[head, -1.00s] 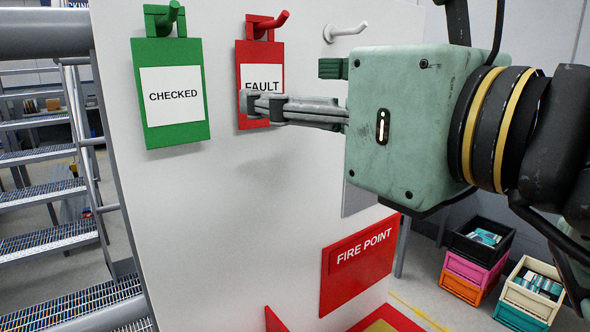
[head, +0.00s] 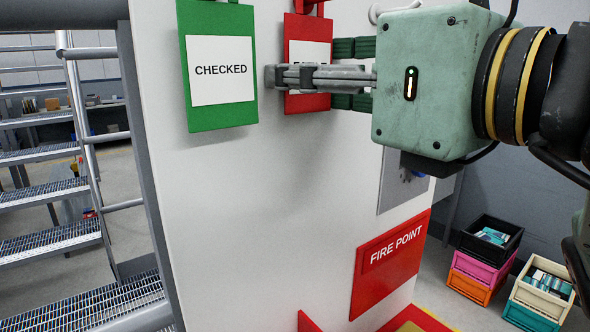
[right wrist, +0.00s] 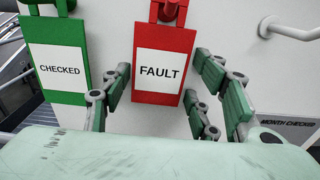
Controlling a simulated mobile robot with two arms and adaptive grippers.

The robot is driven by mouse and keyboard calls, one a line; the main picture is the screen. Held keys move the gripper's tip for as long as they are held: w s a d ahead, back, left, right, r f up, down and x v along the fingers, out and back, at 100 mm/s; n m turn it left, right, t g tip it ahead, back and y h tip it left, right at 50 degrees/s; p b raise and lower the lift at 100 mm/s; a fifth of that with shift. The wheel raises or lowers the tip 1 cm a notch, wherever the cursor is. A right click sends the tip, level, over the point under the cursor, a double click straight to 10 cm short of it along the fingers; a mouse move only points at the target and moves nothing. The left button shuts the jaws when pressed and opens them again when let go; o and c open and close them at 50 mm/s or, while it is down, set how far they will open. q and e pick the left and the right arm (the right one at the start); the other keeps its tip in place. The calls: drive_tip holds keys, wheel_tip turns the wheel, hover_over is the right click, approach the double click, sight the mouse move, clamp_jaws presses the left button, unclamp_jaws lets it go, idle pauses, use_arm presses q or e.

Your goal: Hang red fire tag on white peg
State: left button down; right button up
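The red fire tag (head: 307,101), with a white FAULT label, hangs from a red peg (right wrist: 168,10) on the white board. In the right wrist view the tag (right wrist: 166,98) shows upright between my open right gripper's fingers (right wrist: 162,92), with a gap on each side. In the head view one grey finger of the right gripper (head: 305,76) crosses in front of the tag and hides much of its label. The white peg (right wrist: 292,28) is bare, to the right of the tag; only a bit of it shows in the head view (head: 376,12). My left gripper is out of view.
A green CHECKED tag (head: 219,108) hangs close on the left. A red FIRE POINT sign (head: 391,262) is lower on the board. Stairs (head: 50,165) are at left; stacked crates (head: 468,278) stand on the floor at right.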

drive_tip(key=shift+c, duration=0.9)
drive_tip(key=shift+s, duration=0.1)
drive_tip(key=c, duration=0.4)
drive_tip(key=shift+r, duration=0.15)
drive_tip(key=shift+r, duration=0.25)
drive_tip(key=shift+s+d+b, duration=0.1)
drive_tip(key=shift+s+b, duration=0.1)
drive_tip(key=shift+b, duration=0.25)
drive_tip(key=shift+s+d, duration=0.35)
drive_tip(key=shift+s, duration=0.1)
drive_tip(key=shift+s+d+r, duration=0.15)
drive_tip(key=shift+s+d, duration=0.05)
drive_tip(key=shift+s, duration=0.05)
